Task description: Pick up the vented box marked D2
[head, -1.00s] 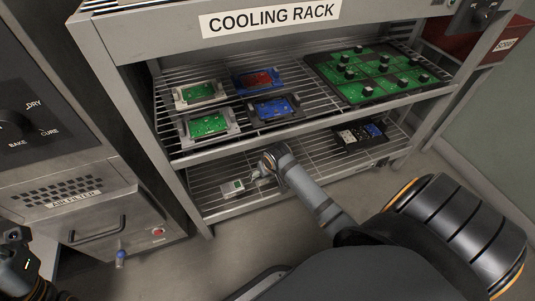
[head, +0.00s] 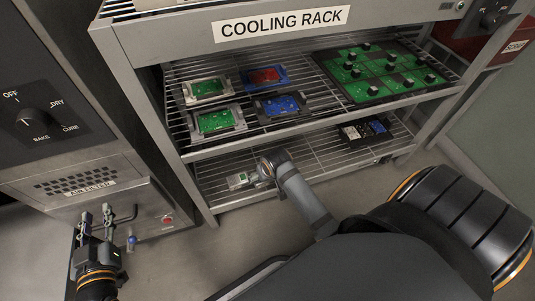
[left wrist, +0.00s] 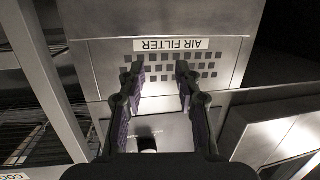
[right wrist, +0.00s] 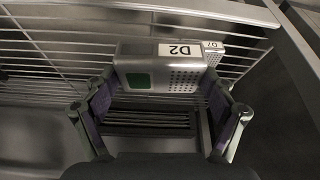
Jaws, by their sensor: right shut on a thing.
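The vented box marked D2 (right wrist: 145,62) is a grey metal box with a green square and rows of small holes. It is between the fingers of my right gripper (right wrist: 160,88), which is shut on it. In the head view the box (head: 237,180) is on the left part of the rack's lower shelf, at the end of my right arm; whether it touches the shelf is unclear. My left gripper (head: 96,215) is open and empty in front of the air filter panel, which also shows in the left wrist view (left wrist: 225,75).
Another box marked D7 (right wrist: 214,48) is just behind D2. The cooling rack's upper shelf (head: 300,127) is close above my right arm and holds several circuit boards. A dark tray (head: 365,132) with small parts lies on the lower shelf at right. A rack post (head: 160,130) stands at left.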

